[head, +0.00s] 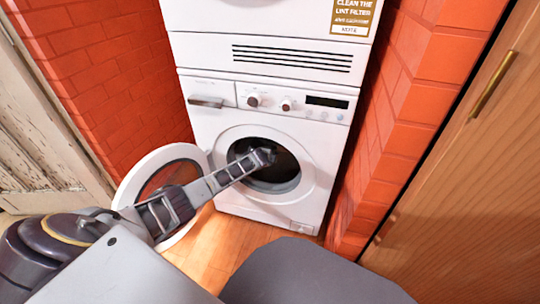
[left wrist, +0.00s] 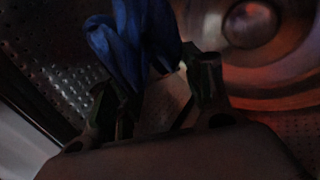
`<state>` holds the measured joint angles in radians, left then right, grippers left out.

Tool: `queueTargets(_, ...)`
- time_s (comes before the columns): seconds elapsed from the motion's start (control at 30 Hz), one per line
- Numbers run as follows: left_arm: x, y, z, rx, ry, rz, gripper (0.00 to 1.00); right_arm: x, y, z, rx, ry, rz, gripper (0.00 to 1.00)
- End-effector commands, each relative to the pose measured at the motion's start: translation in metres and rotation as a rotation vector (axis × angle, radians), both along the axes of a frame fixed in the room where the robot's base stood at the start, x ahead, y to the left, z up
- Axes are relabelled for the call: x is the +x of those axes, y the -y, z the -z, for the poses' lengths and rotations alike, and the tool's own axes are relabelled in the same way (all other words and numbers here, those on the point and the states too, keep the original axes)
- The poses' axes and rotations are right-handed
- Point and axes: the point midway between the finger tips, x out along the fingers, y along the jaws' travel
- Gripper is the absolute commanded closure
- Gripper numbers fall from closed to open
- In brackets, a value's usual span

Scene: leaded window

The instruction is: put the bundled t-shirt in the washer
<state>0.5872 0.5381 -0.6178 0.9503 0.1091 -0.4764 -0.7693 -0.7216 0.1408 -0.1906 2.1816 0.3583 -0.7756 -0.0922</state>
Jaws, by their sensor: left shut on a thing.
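The white washer (head: 232,124) stands against the brick wall with its round door (head: 131,186) swung open to the left. My left arm reaches through the door opening, and my left gripper (head: 262,158) is at the dark drum in the head view. In the left wrist view my left gripper (left wrist: 165,95) is inside the drum (left wrist: 70,75), shut on the blue bundled t-shirt (left wrist: 135,35). The t-shirt is held up between the fingers, with the perforated drum wall behind it. The t-shirt cannot be made out in the head view. My right gripper is not in view.
A second white appliance (head: 270,20) is stacked on the washer. Brick walls stand close on both sides. A wooden cabinet (head: 480,180) is at the right and a worn pale door (head: 40,130) at the left. Some wooden floor (head: 215,240) is clear in front.

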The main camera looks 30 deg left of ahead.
Motion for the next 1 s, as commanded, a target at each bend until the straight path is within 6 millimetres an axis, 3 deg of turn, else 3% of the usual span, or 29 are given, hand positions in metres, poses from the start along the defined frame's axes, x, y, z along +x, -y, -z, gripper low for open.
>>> queueTargets(0.33,0.0012,0.0003,-0.0001,0.000,0.002,0.001,0.77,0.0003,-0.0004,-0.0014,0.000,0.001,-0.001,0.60)
queueTargets(0.37,0.0012,0.0003,0.0000,0.000,0.002,0.001,0.46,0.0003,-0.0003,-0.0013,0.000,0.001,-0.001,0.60)
queueTargets(0.53,0.0012,0.0002,0.0000,0.000,0.002,0.001,0.25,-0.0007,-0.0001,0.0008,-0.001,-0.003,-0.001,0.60)
queueTargets(1.0,-0.0004,0.0002,0.0002,-0.001,0.000,0.001,0.25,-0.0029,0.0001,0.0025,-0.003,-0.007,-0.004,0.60)
